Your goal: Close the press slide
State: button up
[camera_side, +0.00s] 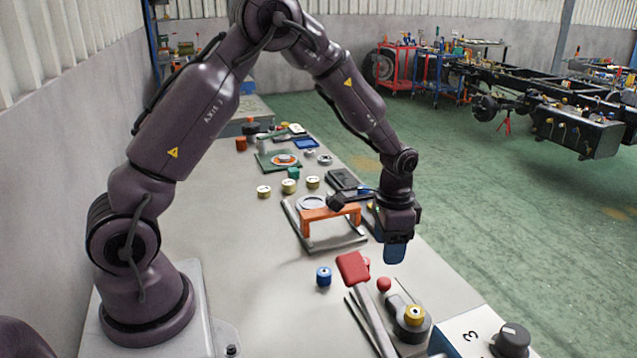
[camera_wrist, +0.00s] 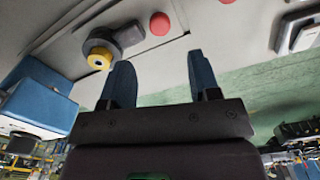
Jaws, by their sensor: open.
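I cannot tell for sure which part is the press slide. An orange bridge-shaped handle (camera_side: 331,213) stands on a flat grey frame (camera_side: 340,244) in the middle of the bench in the side view. Nearer the camera, a red paddle (camera_side: 352,267) tops a pale bar, beside a dark lever with a yellow knob (camera_side: 413,314) and a red ball (camera_side: 384,284). The yellow knob (camera_wrist: 99,58) and red ball (camera_wrist: 160,24) also show in the wrist view. My gripper (camera_side: 395,254) points down at the bench's right edge, right of the orange handle. Its blue fingers (camera_wrist: 162,78) are apart with nothing between them.
A blue cylinder (camera_side: 323,276) stands left of the red paddle. A box with a black dial (camera_side: 512,340) sits at the near right corner. Several yellowish cylinders (camera_side: 289,186) stand farther back. The bench's left part is clear. Green floor lies beyond the right edge.

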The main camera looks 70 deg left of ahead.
jog(key=s+d+r+n+t, duration=0.2)
jog(key=s+d+r+n, duration=0.1)
jog(key=s+r, duration=1.2)
jog(key=shift+r, duration=0.8)
jog(key=shift+s, duration=0.1)
